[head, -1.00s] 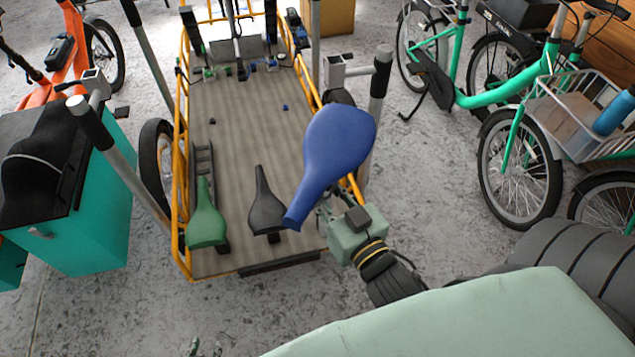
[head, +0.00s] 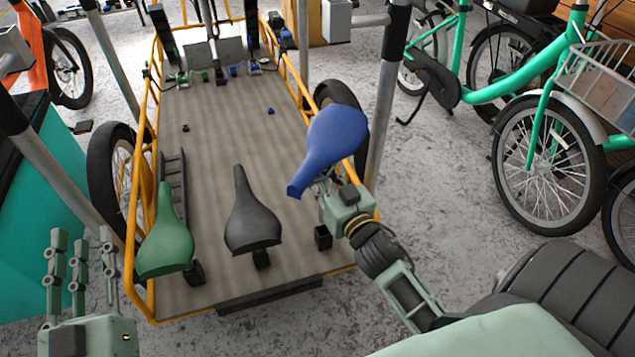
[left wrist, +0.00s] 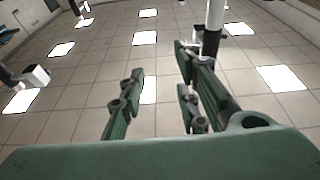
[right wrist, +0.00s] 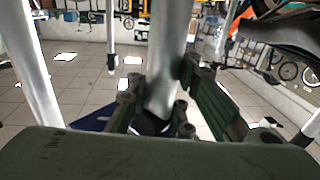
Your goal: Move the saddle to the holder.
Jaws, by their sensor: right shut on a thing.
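My right gripper (head: 325,190) is shut on the blue saddle (head: 335,138). It holds the saddle tilted, wide end up to the right, above the right edge of the cargo bed. A small black holder (head: 323,237) with no saddle on it stands below, at the bed's near right. A black saddle (head: 250,212) and a green saddle (head: 166,240) sit on similar holders to its left. In the right wrist view, a bit of blue saddle (right wrist: 92,122) shows beside the fingers. My left gripper (head: 82,262) is open and empty at the lower left; its spread fingers (left wrist: 158,105) also show in the left wrist view.
The cargo bed (head: 215,140) has yellow rails and a black ladder-like rack (head: 173,180) at left. A grey post (head: 388,100) rises close right of the blue saddle. Another slanted post (head: 50,175) is at left. Green bikes (head: 545,130) stand at right.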

